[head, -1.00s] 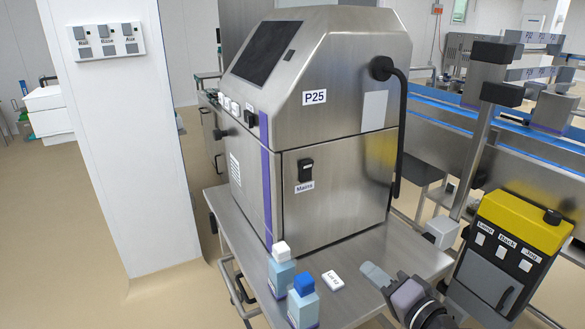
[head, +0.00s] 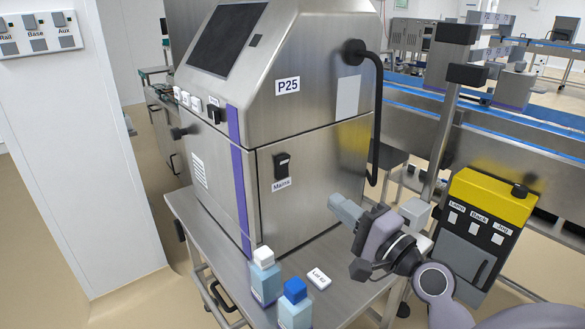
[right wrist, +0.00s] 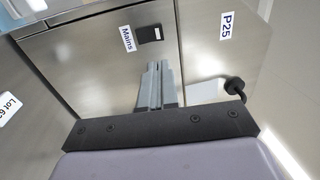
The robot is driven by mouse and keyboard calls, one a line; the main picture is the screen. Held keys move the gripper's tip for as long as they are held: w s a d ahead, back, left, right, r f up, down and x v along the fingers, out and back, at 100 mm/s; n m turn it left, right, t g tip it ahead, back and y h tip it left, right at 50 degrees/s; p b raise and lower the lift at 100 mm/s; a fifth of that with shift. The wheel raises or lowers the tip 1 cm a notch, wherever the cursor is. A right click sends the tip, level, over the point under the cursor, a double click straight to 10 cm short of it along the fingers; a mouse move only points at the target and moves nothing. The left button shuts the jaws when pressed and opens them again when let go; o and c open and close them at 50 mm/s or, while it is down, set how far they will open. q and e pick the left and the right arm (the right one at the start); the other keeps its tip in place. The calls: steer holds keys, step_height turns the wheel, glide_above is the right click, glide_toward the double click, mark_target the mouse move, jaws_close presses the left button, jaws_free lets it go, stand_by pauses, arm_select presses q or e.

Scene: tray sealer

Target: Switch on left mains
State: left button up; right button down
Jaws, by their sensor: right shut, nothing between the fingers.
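The mains switch (head: 282,166) is a black rocker on the front panel of the steel P25 machine (head: 312,185), above a "Mains" label (head: 281,184). In the right wrist view the switch (right wrist: 150,34) lies just beyond the fingertips. My right gripper (head: 338,204) is shut and empty, in front of the panel, to the right of and below the switch. In the right wrist view its closed fingers (right wrist: 158,66) point toward the switch, apart from it as far as I can tell. My left gripper is out of view.
Two bottles, one white-capped (head: 265,272) and one blue-capped (head: 295,304), stand on the steel table (head: 335,300) by a "Lot 62" tag (head: 319,279). A yellow-topped control box (head: 480,225) stands at right.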

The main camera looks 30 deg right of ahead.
steer(key=w, duration=0.1)
steer(key=p, duration=0.2)
glide_toward(284, 160)
steer(key=w, duration=0.5)
steer(key=shift+w+a+r, duration=0.1)
steer(key=shift+w+r, duration=0.05)
steer(key=shift+r, duration=0.15)
steer(key=shift+w, duration=0.8)
steer(key=shift+w+a+r+p, duration=0.1)
steer(key=shift+w+r+p, duration=0.15)
steer(key=shift+p, duration=0.15)
steer(key=shift+f, duration=0.1)
steer(key=shift+s, duration=0.1)
